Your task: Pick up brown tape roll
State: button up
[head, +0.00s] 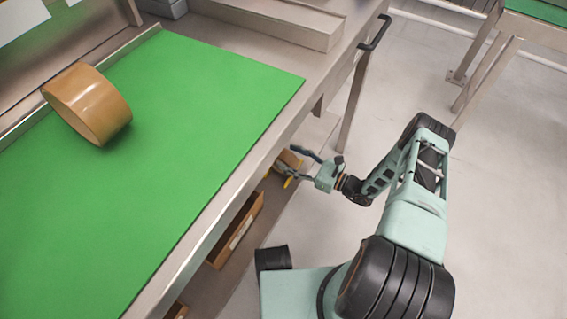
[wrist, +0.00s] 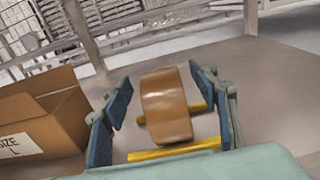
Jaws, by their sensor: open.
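A large brown tape roll (head: 87,104) sits on the green mat (head: 200,120) at the left of the head view. In the wrist view, a brown roll-shaped object (wrist: 166,108) shows between the two blue fingers of my gripper (wrist: 162,90), with visible gaps on both sides. Two yellow bars (wrist: 175,150) lie across near it; I cannot tell what they belong to. In the head view my gripper (head: 295,164) is open, below and right of the table edge, and a small brown thing (head: 289,158) shows at its fingers, partly hidden.
The metal table edge (head: 215,208) stands between my gripper and the mat. Cardboard boxes (head: 237,230) sit on a lower shelf; one marked "SIZE L" (wrist: 45,125) is left of my fingers. The floor at right is clear.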

jog(key=shift+x, duration=1.45)
jog(key=c, duration=1.4)
